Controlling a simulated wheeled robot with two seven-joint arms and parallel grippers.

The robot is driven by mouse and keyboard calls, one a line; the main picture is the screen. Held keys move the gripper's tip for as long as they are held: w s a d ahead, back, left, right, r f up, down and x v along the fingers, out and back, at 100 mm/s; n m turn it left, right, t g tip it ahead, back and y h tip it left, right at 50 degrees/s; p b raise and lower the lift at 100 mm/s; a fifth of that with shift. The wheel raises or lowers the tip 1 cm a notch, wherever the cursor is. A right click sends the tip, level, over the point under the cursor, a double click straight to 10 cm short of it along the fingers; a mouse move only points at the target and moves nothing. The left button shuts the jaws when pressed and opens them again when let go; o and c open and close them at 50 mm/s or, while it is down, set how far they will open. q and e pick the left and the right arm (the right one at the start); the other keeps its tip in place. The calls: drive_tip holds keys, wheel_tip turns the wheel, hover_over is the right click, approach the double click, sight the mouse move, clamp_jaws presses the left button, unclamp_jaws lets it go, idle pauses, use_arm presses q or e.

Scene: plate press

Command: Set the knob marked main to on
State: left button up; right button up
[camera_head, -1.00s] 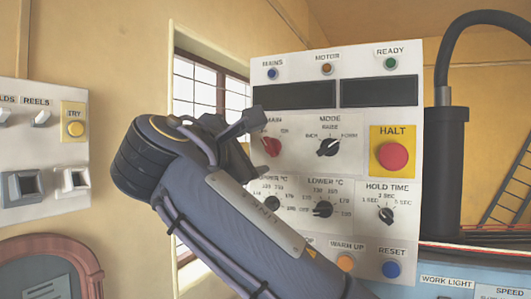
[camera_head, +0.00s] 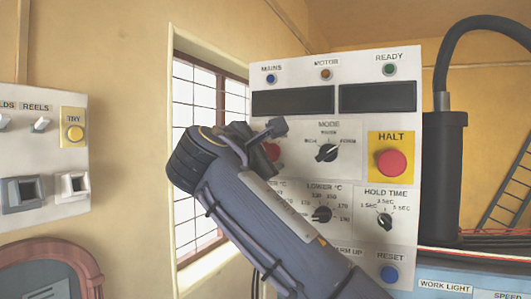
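The red main knob (camera_head: 274,150) is on the upper left of the white control panel (camera_head: 430,60). My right gripper (camera_head: 272,136) is in front of it and hides much of it, along with its label and the marks around it. A dark fingertip lies just above and beside the knob in the picture. I cannot tell whether it touches the knob, which way the knob points, or whether the fingers are open. My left gripper is not in view.
The black mode knob (camera_head: 326,153) is right of my gripper. The red HALT button (camera_head: 391,163) is further right on a yellow plate. The lower °C knob (camera_head: 321,214) and hold time knob (camera_head: 385,221) are below. A second panel (camera_head: 60,110) is at far left.

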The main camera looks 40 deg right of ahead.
drive_tip(key=c, duration=0.7)
drive_tip(key=shift+c, duration=0.2)
drive_tip(key=shift+m, duration=0.4)
drive_tip(key=shift+f+m+b, duration=0.1)
drive_tip(key=shift+m+b, duration=0.65)
drive_tip(key=shift+m, duration=5.75)
drive_tip(key=o, duration=1)
